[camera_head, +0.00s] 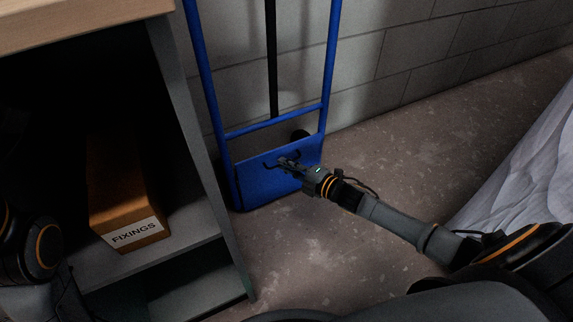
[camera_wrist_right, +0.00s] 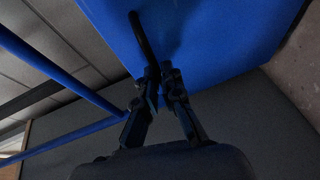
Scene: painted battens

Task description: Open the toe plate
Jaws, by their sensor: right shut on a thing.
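The blue toe plate (camera_head: 255,185) is folded up against the foot of a blue hand truck (camera_head: 200,62) that stands upright by the wall. In the right wrist view the plate (camera_wrist_right: 220,35) fills the top, with a dark handle (camera_wrist_right: 139,38) standing out from it. My right gripper (camera_head: 285,163) is at the plate's upper middle, with its fingers closed on the handle; they show in the right wrist view too (camera_wrist_right: 160,80). Part of the handle is hidden between the fingers. Only a part of my left arm shows at the left edge, and its gripper is out of view.
A grey shelf unit with a wooden top (camera_head: 80,22) stands at the left, close to the hand truck. A box labelled FIXINGS (camera_head: 122,190) sits on its shelf. Bare floor (camera_head: 310,245) lies in front of the plate. A pale crumpled sheet (camera_head: 525,160) is at the right.

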